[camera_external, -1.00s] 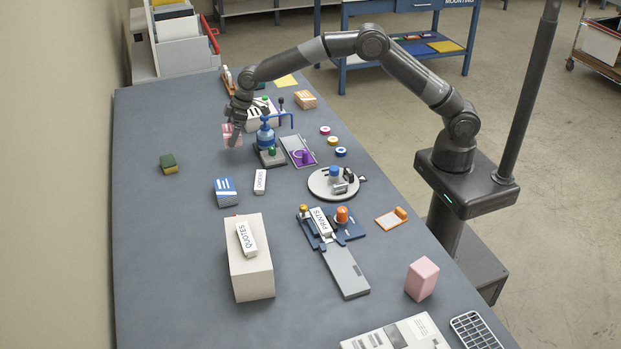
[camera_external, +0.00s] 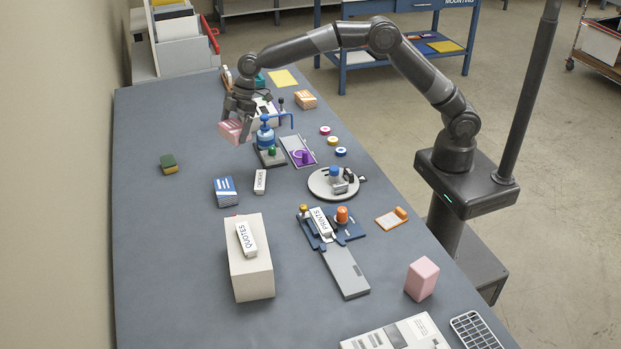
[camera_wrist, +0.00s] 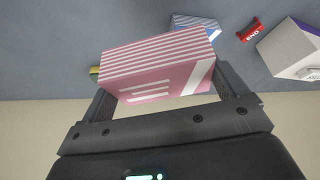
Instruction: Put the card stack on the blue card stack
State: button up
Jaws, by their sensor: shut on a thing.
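My gripper (camera_external: 238,118) is shut on a pink card stack (camera_external: 231,131) with white stripes and holds it above the far part of the table. In the wrist view the pink stack (camera_wrist: 158,66) sits between both fingers, slightly tilted. The blue card stack (camera_external: 226,191) with white bands lies on the table left of centre, nearer the camera than my gripper. In the wrist view the blue stack (camera_wrist: 192,22) shows partly behind the pink one, which hides the rest. The two stacks are apart.
A white labelled block (camera_external: 260,181) lies right of the blue stack. A blue-topped pump device (camera_external: 266,137) stands close beside my gripper. A cream box (camera_external: 250,272) stands nearer the camera. A green-yellow sponge (camera_external: 168,163) lies left, with bare table around it.

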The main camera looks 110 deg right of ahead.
send_over(221, 189)
jog(key=s, duration=0.1)
jog(key=f, duration=0.6)
jog(key=shift+s+d+f, duration=0.15)
jog(key=shift+d+f, duration=0.25)
jog(key=shift+f, duration=2)
jog(key=shift+f, duration=0.1)
jog(key=o, duration=0.8)
jog(key=shift+f, duration=0.1)
